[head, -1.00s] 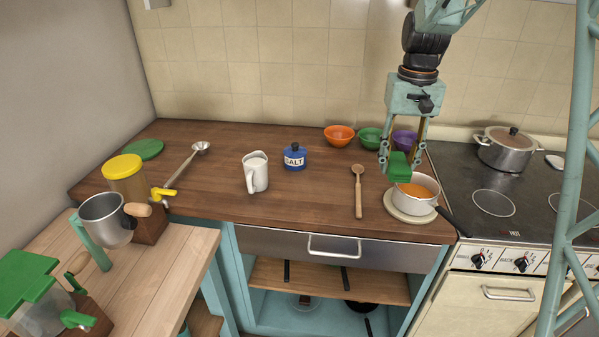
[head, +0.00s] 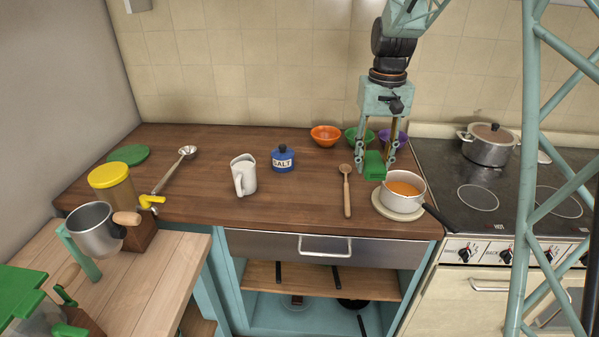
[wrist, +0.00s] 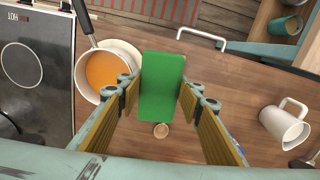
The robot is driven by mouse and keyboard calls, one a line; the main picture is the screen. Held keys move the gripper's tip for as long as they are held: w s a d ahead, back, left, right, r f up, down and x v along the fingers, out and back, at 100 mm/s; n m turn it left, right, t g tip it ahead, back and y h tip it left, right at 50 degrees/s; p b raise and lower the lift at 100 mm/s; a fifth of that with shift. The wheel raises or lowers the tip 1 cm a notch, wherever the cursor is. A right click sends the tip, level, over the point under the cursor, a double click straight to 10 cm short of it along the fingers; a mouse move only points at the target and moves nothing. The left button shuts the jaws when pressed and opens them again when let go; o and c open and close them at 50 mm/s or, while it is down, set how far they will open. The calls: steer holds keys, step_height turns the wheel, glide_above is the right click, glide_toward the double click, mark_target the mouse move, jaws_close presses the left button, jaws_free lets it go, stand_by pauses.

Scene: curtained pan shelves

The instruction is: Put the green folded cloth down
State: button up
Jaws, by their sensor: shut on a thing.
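The green folded cloth (head: 374,164) is held in my gripper (head: 375,171) above the back right part of the wooden counter (head: 300,205). In the wrist view the cloth (wrist: 162,85) sits between the two fingers of my gripper (wrist: 160,95), which are shut on it. The cloth covers part of the wooden spoon (wrist: 161,131) in that view. From the head view I cannot tell exactly how high the cloth is over the counter.
A white saucepan of orange soup (head: 402,193) stands on a round mat just right of the cloth. The wooden spoon (head: 347,190) lies to its left. Orange (head: 325,136) and green (head: 357,137) bowls stand behind. Counter between the spoon and white jug (head: 244,175) is clear.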

steer(key=w+a+f+n+p, duration=0.1)
steer(key=w+a+f+p, duration=0.15)
steer(key=a, duration=0.25)
steer(key=w+a+f+p, duration=0.1)
steer(key=w+a+p, duration=0.15)
steer(key=a, duration=0.25)
steer(key=n+p, duration=0.2)
steer(key=p, duration=0.4)
glide_above(300, 198)
step_height(300, 198, down, 5)
steer(key=shift+a+f, duration=0.1)
steer(key=shift+f, duration=0.15)
steer(key=shift+s+b, duration=0.1)
steer(key=shift+b, duration=0.2)
steer(key=shift+f+b, duration=1.3)
steer(key=shift+f, duration=1.15)
steer(key=shift+f, duration=0.2)
steer(key=shift+f+b, duration=0.45)
steer(key=shift+f, duration=0.05)
steer(key=shift+f, duration=0.35)
steer(key=o, duration=1.1)
